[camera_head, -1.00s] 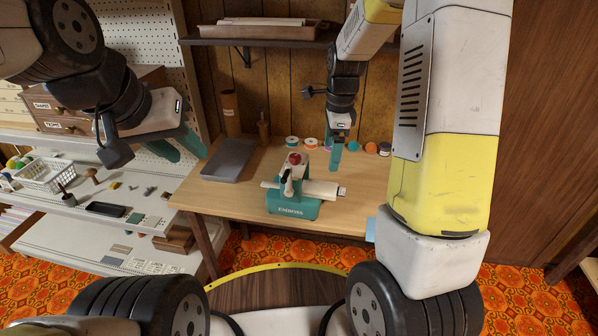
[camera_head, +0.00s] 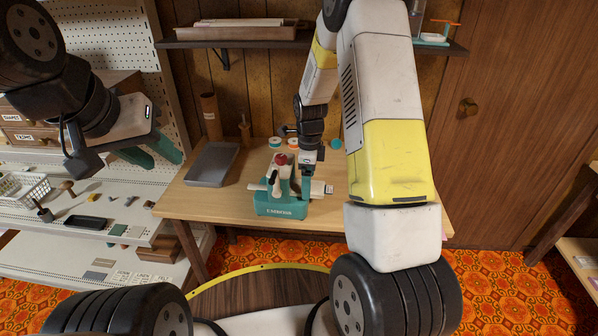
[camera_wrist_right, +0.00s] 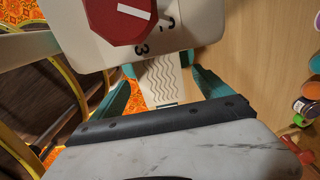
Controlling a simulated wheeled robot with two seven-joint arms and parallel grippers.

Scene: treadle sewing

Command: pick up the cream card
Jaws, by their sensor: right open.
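The cream card (camera_head: 319,188) lies through the teal embosser (camera_head: 282,207), its right end sticking out past the press. In the right wrist view the card (camera_wrist_right: 166,80) shows wavy raised lines and comes out from under the white press head with its red knob (camera_wrist_right: 122,15). My right gripper (camera_head: 306,190) is open just right of the embosser; in the wrist view its teal fingers (camera_wrist_right: 166,92) are on either side of the card, with gaps showing. Whether they are level with it I cannot tell. My left gripper (camera_head: 162,158) is open and empty, left of the table.
A grey tray (camera_head: 211,165) lies on the wooden table (camera_head: 230,208) left of the embosser. Thread spools (camera_head: 275,143) stand along the back. A wall shelf (camera_head: 270,42) hangs above. White shelving with a wire basket (camera_head: 22,188) is at left. The table's front left is clear.

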